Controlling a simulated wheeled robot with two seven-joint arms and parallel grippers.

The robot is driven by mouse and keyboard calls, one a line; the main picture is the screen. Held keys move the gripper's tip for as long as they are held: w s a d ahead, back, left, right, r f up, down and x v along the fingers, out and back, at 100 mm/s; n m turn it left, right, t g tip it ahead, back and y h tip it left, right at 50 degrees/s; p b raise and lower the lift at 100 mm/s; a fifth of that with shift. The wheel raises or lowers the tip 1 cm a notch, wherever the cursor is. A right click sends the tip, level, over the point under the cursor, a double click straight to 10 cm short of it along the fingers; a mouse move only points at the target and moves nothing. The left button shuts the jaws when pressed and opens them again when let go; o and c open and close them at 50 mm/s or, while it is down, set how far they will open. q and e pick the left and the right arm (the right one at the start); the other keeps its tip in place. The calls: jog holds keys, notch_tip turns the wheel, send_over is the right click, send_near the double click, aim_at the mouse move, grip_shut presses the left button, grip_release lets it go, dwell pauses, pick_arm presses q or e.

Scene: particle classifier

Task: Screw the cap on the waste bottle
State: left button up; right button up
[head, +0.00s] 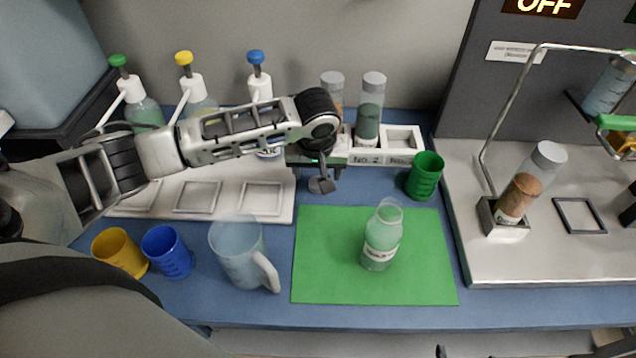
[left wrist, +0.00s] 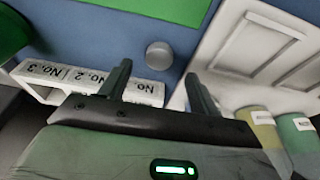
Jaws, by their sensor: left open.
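The waste bottle (head: 381,240) stands upright on the green mat (head: 330,275) in the head view. It holds pale green liquid, has a white label, and its mouth looks uncovered. A small round grey cap (head: 318,186) lies on the blue table behind the mat, partly hidden by my left gripper. The cap also shows in the left wrist view (left wrist: 159,55), in line with the gap between the fingers. My left gripper (head: 326,172) is open and empty, pointing down above the cap; its fingers also show in the left wrist view (left wrist: 157,82). My right gripper is not in view.
A numbered rack (head: 402,143) with tubes stands behind my left gripper. A green cup (head: 425,176) is right of it. A jug (head: 238,255), blue cup (head: 167,251) and yellow cup (head: 119,252) stand left of the mat. A metal machine (head: 500,262) fills the right side.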

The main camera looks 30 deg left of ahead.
aim_at(313, 186)
pick_arm(q)
jog(key=x, duration=0.4)
jog(key=shift+f, duration=0.2)
jog(key=c, duration=1.1)
